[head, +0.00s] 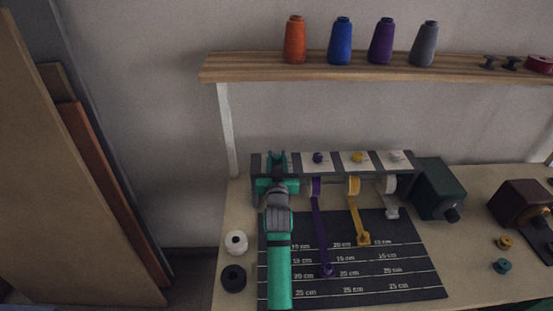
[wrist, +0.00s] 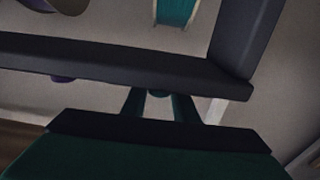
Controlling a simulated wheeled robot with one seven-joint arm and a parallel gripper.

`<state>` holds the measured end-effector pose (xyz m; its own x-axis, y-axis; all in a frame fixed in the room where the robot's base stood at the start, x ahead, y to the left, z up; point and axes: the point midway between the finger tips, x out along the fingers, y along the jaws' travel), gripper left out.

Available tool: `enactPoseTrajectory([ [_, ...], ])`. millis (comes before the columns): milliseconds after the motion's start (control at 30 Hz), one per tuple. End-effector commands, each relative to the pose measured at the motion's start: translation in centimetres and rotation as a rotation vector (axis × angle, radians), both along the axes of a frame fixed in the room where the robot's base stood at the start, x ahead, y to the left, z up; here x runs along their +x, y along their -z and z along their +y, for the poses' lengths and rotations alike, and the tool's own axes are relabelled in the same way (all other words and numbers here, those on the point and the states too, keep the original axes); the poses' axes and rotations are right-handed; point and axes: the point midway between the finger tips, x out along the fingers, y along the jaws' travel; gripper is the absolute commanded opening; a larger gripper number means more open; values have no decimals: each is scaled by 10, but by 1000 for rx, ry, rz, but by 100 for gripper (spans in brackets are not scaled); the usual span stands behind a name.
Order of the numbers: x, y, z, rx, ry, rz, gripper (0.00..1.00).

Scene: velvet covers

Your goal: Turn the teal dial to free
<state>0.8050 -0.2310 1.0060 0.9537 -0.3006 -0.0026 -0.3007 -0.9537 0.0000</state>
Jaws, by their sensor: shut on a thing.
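My gripper (head: 277,157) reaches the leftmost section of the ribbon rack (head: 335,163) at the back of the table. A teal roll (wrist: 176,12) shows at the top of the wrist view. In the head view, my arm covers this section's lower part.
To the right on the rack are a purple dial (head: 318,157), a yellow dial (head: 357,157) and a white dial (head: 395,156). Purple ribbon (head: 320,235) and yellow ribbon (head: 357,220) hang onto the dark measuring mat (head: 400,265). A green box (head: 437,187) stands right; a shelf (head: 370,67) is above.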

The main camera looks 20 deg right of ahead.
Motion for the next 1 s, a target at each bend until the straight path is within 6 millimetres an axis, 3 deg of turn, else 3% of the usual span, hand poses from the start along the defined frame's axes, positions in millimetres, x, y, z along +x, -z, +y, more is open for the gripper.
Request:
enactPoseTrajectory([
  [500,0,3,-2,3,-154,4,4],
  [933,-1,2,0,1,-172,2,4],
  [967,-1,2,0,1,-172,2,31],
  [1000,-1,2,0,1,-172,2,41],
])
